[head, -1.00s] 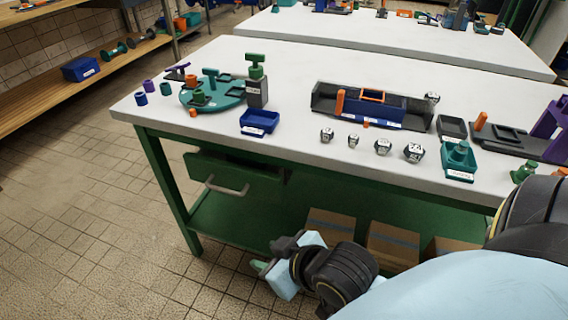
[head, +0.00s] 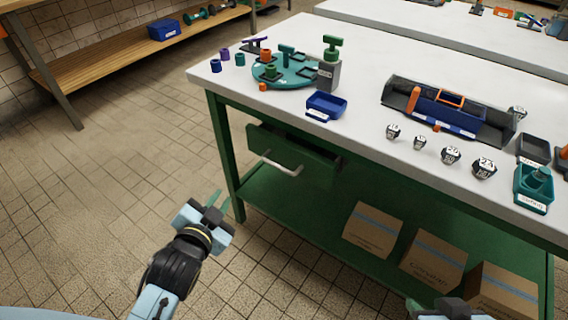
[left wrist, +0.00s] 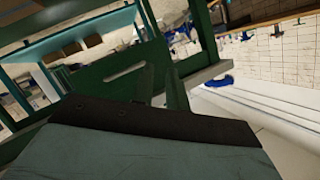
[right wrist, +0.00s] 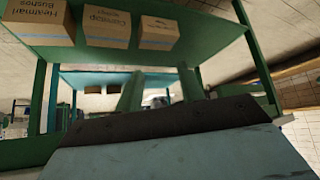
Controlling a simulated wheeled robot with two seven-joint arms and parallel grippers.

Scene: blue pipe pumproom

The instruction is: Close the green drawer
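The green drawer (head: 292,157) hangs under the near left end of the white-topped workbench and stands partly pulled out, with a pale bar handle (head: 282,165) on its front. Its front (left wrist: 104,82) and handle (left wrist: 125,70) also show in the left wrist view, ahead of my left gripper (left wrist: 160,88). In the head view my left gripper (head: 217,205) is open and empty, left of and below the handle, apart from it. My right gripper (head: 434,305) is at the bottom edge, partly cut off. In the right wrist view its fingers (right wrist: 160,92) are apart with nothing between them.
The bench (head: 350,60) has green legs and a lower shelf with cardboard boxes (head: 372,230). On top are a blue tray (head: 326,105), a teal turntable (head: 285,73) and a toolbox (head: 445,108). The tiled floor left of the drawer is clear.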

